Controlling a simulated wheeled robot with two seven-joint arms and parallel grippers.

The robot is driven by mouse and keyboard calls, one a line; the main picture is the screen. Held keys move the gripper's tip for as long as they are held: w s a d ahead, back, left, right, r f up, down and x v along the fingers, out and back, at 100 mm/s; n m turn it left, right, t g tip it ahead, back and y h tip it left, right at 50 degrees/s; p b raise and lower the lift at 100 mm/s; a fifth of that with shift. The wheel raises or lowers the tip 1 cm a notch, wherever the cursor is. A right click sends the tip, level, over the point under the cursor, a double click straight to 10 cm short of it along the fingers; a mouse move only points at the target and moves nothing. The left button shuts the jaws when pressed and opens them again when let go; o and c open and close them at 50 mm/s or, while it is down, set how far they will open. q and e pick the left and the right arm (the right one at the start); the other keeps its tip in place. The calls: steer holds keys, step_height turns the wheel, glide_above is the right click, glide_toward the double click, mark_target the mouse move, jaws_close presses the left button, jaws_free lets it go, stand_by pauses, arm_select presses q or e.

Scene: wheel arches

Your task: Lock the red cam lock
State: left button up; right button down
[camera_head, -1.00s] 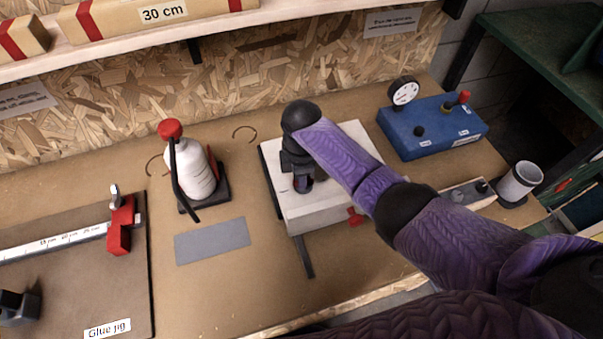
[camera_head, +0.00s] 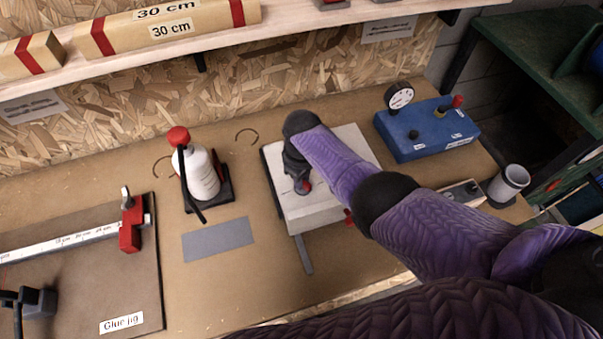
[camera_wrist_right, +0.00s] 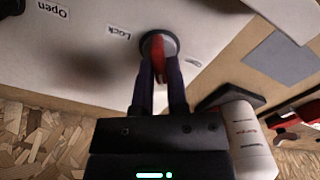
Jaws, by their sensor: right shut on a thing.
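The red cam lock (camera_wrist_right: 158,58) is a red lever on a round grey seat in the face of a white block (camera_wrist_right: 215,20). In the right wrist view my right gripper (camera_wrist_right: 160,85) has its two dark fingers on either side of the lever, closed on it. A "Lock" label (camera_wrist_right: 118,32) is left of the seat, and an "Open" label (camera_wrist_right: 53,9) is farther left. In the head view my right gripper (camera_head: 302,186) reaches down onto the white block (camera_head: 318,213), with a bit of red at its fingertips. The fingers hide part of the lever.
A blue box with a gauge (camera_head: 425,130) and a grey cup (camera_head: 508,185) are to the right. A glue jig (camera_head: 85,290) lies at the left. A grey pad (camera_head: 218,240) lies flat on the bench.

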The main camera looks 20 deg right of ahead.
steer(key=m, duration=0.4)
steer(key=shift+m+p, duration=0.3)
steer(key=shift+p, duration=0.1)
steer(key=m, duration=0.6)
steer(key=shift+d+p, duration=0.15)
steer(key=shift+p, duration=0.2)
steer(key=m, duration=0.5)
steer(key=shift+d+m, duration=0.1)
steer(key=shift+m, duration=0.3)
steer(key=m, duration=0.6)
steer(key=shift+s, duration=0.1)
steer(key=shift+m, duration=0.3)
steer(key=c, duration=0.6)
jaws_free()
steer(key=shift+c, duration=0.2)
